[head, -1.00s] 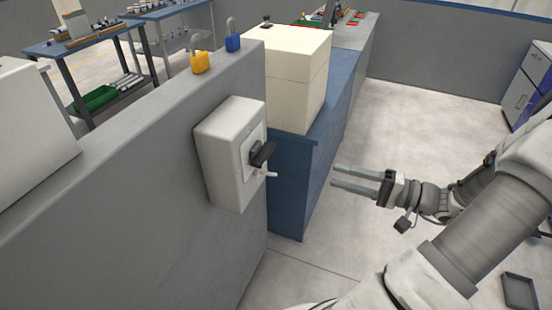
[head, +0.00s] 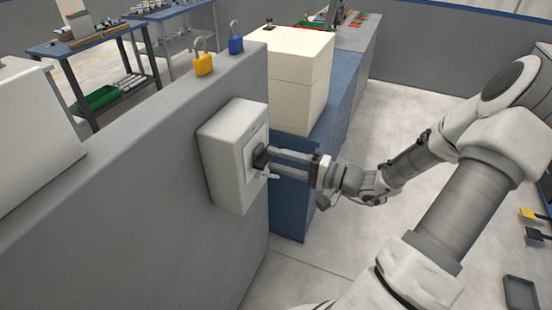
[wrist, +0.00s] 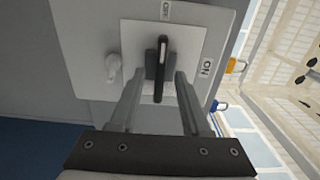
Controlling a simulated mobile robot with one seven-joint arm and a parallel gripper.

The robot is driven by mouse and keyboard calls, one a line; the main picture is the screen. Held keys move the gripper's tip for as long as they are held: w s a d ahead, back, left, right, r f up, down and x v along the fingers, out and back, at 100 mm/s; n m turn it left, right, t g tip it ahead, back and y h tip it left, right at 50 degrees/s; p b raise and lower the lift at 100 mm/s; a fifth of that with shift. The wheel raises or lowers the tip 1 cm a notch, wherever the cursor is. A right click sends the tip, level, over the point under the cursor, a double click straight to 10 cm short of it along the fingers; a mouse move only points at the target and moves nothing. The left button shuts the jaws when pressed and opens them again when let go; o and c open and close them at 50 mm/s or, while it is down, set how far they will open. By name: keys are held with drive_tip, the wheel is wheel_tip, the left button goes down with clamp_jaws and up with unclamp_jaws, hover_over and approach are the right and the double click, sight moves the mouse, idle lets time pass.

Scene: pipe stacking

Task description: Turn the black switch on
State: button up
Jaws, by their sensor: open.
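The black switch (head: 261,158) sits on the front of a white box (head: 226,160) fixed to the grey wall. In the wrist view the black switch handle (wrist: 161,68) lies in line with the OFF label (wrist: 165,11); the ON label (wrist: 206,68) is to its right. My gripper (head: 271,163) is open at the box, its fingertips close to the handle. In the wrist view its fingers (wrist: 160,82) stand on either side of the handle's lower end. I cannot tell whether they touch it. A small light peg (wrist: 113,66) stands left of the handle.
A yellow padlock (head: 203,64) and a blue padlock (head: 236,44) stand on top of the grey wall (head: 110,180). A cream box (head: 290,80) sits on a blue cabinet (head: 292,200) just behind the switch box.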

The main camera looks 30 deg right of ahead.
drive_tip(key=shift+w+a, duration=0.25)
drive_tip(key=shift+w, duration=0.1)
drive_tip(key=shift+c, duration=0.4)
clamp_jaws()
